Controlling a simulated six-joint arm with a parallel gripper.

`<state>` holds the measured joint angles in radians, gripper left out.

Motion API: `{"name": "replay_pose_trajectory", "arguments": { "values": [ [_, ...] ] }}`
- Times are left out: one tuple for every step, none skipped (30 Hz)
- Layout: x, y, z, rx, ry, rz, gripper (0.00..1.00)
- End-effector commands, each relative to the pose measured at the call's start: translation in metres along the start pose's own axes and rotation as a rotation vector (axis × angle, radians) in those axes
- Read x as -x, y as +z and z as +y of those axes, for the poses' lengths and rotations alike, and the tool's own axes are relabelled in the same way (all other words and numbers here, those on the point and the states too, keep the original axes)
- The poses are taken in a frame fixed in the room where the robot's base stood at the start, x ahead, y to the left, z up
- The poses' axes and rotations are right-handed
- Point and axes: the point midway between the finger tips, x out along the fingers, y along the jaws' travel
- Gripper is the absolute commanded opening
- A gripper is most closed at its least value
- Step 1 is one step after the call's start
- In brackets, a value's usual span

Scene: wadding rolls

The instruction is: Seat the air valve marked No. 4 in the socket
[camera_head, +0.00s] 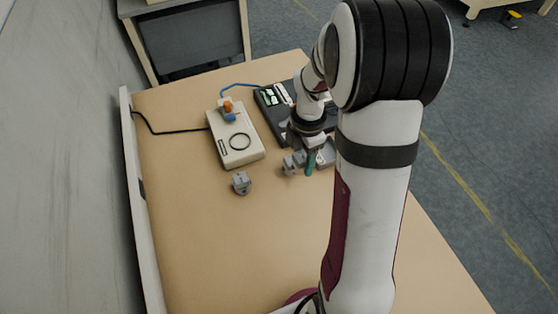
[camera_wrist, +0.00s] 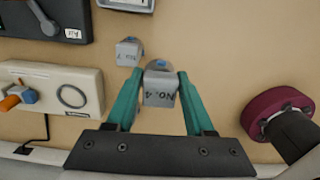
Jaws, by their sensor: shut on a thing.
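My gripper (camera_wrist: 160,76) has two teal fingers, shut on a grey block, the air valve marked No. 4 (camera_wrist: 161,97). The marking shows upside down in the wrist view. In the head view my gripper (camera_head: 308,168) is over the table, right of the cream unit (camera_head: 245,153), and the held valve is hard to separate from grey blocks beside it. The cream unit also shows in the wrist view (camera_wrist: 86,76), with a dark ring (camera_wrist: 72,96) on top. I cannot tell whether this ring is the socket. The held valve is apart from it.
A similar grey valve (camera_wrist: 129,53) stands just beyond the held one, its number unclear. Another grey block (camera_head: 241,183) stands below the cream unit. The cream unit bears an orange and blue fitting (camera_head: 228,108). A black case (camera_head: 270,108) lies right of it. The front table is clear.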

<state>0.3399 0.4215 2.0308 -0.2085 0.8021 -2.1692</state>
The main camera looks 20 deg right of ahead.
Motion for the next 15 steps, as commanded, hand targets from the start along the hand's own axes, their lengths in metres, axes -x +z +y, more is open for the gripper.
{"name": "replay_pose_trajectory", "arguments": {
  "values": [
    [0.006, 0.007, -0.006, -0.004, 0.002, -0.001, 0.0],
    [0.009, 0.011, -0.009, -0.003, 0.003, -0.002, 0.0],
    [0.012, 0.015, -0.012, -0.003, 0.002, -0.001, 0.0],
    [0.013, 0.017, -0.014, -0.001, 0.002, -0.001, 0.0],
    [0.015, 0.019, -0.014, 0.0, 0.001, -0.002, 0.0],
    [0.016, 0.02, -0.011, 0.0, 0.0, -0.001, 0.0],
    [0.017, 0.02, -0.007, 0.001, 0.001, -0.001, 0.0],
    [0.018, 0.019, 0.0, 0.002, 0.001, -0.001, 0.0],
    [0.019, 0.017, 0.011, 0.001, 0.0, -0.001, 0.0],
    [0.019, 0.014, 0.022, 0.001, 0.0, -0.002, 0.0],
    [0.02, 0.01, 0.034, 0.001, 0.0, -0.003, 0.0],
    [0.02, 0.004, 0.051, -0.002, 0.0, -0.003, 0.0],
    [0.02, -0.002, 0.065, -0.005, -0.001, -0.003, 0.0],
    [0.02, -0.008, 0.078, -0.006, -0.001, -0.003, 0.0],
    [0.02, -0.018, 0.096, -0.011, -0.001, -0.003, 0.0]
  ]
}}
